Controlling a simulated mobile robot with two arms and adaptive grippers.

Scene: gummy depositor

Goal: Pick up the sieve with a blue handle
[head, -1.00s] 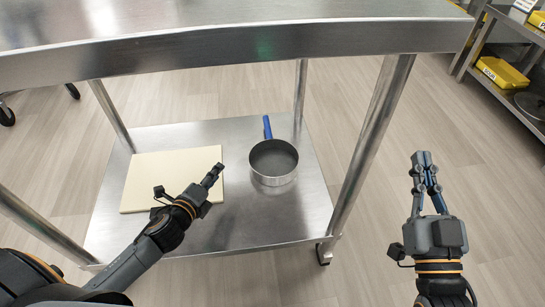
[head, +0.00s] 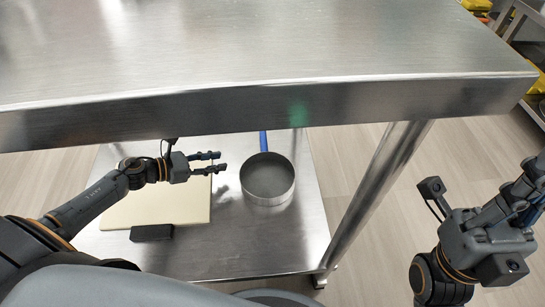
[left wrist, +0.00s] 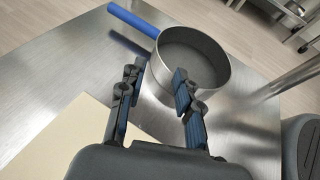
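The sieve (head: 268,180), a round grey metal vessel with a blue handle (head: 263,142), stands upright on the lower steel shelf. Its handle points to the back, partly hidden by the tabletop edge. My left gripper (head: 222,162) is open and empty, just left of the sieve, fingers pointing right towards it. In the left wrist view the open fingers (left wrist: 157,80) show in front of the sieve (left wrist: 190,60), the right finger overlapping its rim in the picture; contact cannot be told. The blue handle (left wrist: 133,19) is beyond them. My right gripper (head: 525,190) is at the right edge, partly cut off.
The steel tabletop (head: 260,50) overhangs the shelf. A cream board (head: 185,205) lies on the shelf under my left arm. A table leg (head: 375,195) rises right of the sieve. Bare shelf (head: 270,235) lies in front. A rack with yellow bins stands at the top right.

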